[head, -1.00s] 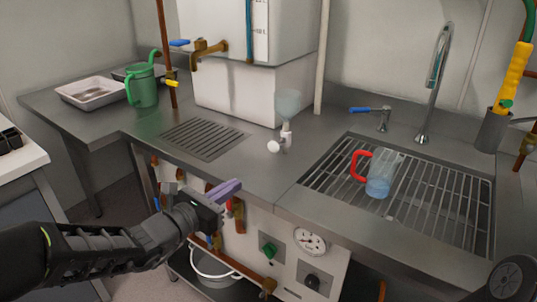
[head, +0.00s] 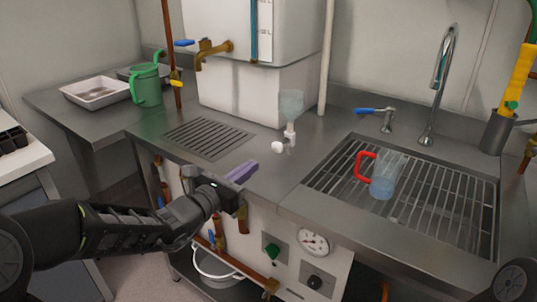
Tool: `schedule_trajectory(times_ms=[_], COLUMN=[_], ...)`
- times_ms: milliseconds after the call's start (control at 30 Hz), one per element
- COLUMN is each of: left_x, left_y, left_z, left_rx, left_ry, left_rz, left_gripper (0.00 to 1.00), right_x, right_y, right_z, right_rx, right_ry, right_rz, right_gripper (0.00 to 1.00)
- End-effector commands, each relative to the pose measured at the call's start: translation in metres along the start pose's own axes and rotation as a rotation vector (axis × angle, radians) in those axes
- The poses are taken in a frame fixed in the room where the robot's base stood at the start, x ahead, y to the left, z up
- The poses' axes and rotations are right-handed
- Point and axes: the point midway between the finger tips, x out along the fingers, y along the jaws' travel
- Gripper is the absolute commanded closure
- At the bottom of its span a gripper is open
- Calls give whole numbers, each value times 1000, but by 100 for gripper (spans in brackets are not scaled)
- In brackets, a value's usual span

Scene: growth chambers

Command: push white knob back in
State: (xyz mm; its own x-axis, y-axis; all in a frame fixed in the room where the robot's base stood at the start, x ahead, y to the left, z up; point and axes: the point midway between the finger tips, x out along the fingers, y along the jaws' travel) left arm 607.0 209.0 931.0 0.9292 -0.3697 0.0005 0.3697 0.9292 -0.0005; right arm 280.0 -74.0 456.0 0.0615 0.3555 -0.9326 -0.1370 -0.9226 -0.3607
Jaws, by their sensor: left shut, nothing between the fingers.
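A round white knob (head: 278,147) sticks out to the left of a small white valve fitting (head: 290,136), under a clear funnel-like cup (head: 291,104) on the steel counter. My left gripper (head: 243,172) has purple fingers, shut and empty. In the picture it is over the counter's front edge, below and left of the knob, with a gap between them. Its depth relative to the counter is hard to judge. My right gripper does not show.
A sink grate (head: 430,199) holds a clear jug with a red handle (head: 383,178). A drain grille (head: 208,137), a white tank (head: 262,91) with a brass tap, and a green can (head: 147,86) stand left and behind. A panel with a gauge (head: 314,242) is below.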

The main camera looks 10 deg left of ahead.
Motion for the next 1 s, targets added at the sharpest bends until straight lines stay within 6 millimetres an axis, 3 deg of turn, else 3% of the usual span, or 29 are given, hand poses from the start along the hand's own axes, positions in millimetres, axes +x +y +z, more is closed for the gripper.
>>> schedule_trajectory(times_ms=[200,400,1000], left_x=[46,75,90], left_y=[-1,0,-1], left_z=[-1,0,-2], left_rx=[-1,-1,1], left_ry=[2,0,0], left_rz=[-2,0,-1], left_gripper=[100,100,100], right_x=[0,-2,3], right_y=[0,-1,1], right_z=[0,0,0], right_rx=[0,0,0], right_ry=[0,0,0], right_rz=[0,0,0], right_gripper=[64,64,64])
